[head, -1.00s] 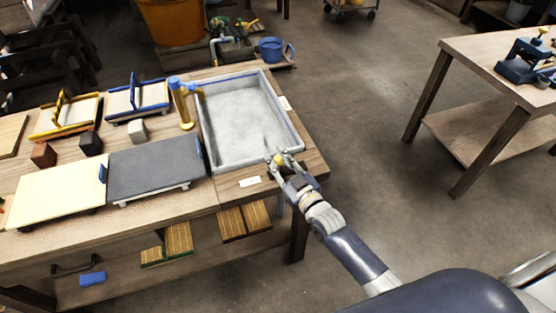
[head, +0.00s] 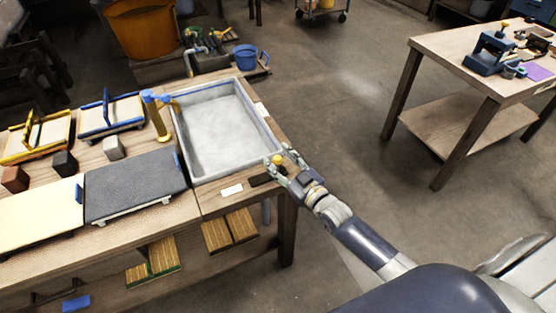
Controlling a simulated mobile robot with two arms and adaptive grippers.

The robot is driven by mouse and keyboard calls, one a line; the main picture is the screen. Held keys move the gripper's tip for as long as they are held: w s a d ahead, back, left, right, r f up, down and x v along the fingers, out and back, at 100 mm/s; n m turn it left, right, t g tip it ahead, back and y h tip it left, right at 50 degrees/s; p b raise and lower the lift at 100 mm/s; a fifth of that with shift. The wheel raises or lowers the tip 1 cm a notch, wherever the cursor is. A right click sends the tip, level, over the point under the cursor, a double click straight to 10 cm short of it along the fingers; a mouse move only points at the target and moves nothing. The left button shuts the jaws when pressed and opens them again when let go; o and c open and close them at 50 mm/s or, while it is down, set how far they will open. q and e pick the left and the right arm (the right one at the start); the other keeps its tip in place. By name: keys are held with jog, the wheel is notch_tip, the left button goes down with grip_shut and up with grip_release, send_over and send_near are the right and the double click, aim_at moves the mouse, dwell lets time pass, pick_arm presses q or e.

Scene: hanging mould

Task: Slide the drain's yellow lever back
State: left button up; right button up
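The drain's yellow lever shows as a small yellow knob (head: 277,160) at the near right corner of the grey sink (head: 222,128). My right gripper (head: 285,161) is at that corner, with its fingers spread and the knob between them, close to the left finger. I cannot tell whether a finger touches the knob. A dark strip (head: 262,180) lies on the bench just left of the gripper; the lever's lower part is hidden. My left gripper is out of view.
A white label (head: 232,190) lies beside the dark strip. A blue and gold tap (head: 157,108) stands at the sink's left side. Moulds and a dark grey board (head: 135,185) fill the bench's left. Open floor separates the bench from another table (head: 440,55).

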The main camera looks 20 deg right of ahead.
jog(key=shift+a, duration=0.1)
jog(key=v, duration=1.2)
dwell(0.4)
